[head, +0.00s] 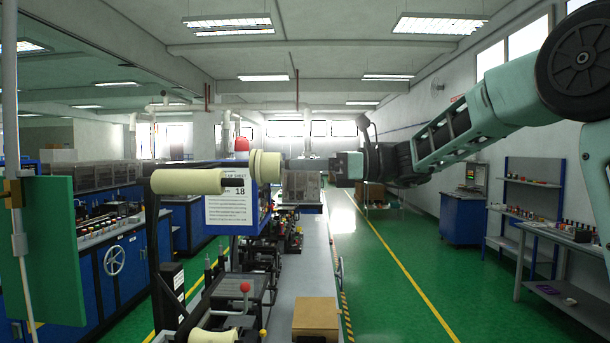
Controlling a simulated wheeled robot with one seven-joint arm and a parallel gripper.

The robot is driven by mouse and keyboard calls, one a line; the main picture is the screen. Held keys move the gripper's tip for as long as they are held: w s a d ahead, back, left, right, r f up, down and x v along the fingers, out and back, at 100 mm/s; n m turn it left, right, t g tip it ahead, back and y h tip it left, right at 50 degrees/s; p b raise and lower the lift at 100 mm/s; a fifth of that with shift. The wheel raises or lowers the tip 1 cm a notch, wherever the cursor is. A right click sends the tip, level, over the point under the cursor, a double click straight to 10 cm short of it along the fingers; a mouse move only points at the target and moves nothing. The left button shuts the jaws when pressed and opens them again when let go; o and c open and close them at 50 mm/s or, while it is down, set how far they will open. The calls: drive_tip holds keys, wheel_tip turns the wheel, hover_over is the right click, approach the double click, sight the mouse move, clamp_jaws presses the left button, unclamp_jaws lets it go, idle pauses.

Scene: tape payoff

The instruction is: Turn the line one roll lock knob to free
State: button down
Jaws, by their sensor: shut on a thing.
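A cream roll (187,181) lies level on a dark stand at left centre. To its right, in line with the white sign, is a stepped cream round piece (265,166), which I take for the line one roll lock knob. My gripper (296,164) reaches in from the right. Its grey fingers point left and are shut, with their tips at the right side of this round piece. The grip itself is too small to see clearly, and no knob marking can be read.
A white sign with 18 (229,206) hangs behind the rolls. Below are a red-knobbed lever (245,287), a cream roll (213,336) and a brown box (315,318). A green panel (55,250) stands at left.

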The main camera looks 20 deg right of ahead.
drive_tip(key=n+b, duration=1.5)
drive_tip(key=b, duration=0.4)
drive_tip(key=shift+s+f+n+b, duration=0.1)
drive_tip(key=shift+f+n+b, duration=0.05)
drive_tip(key=shift+n+b, duration=0.2)
drive_tip(key=c, duration=1.3)
unclamp_jaws()
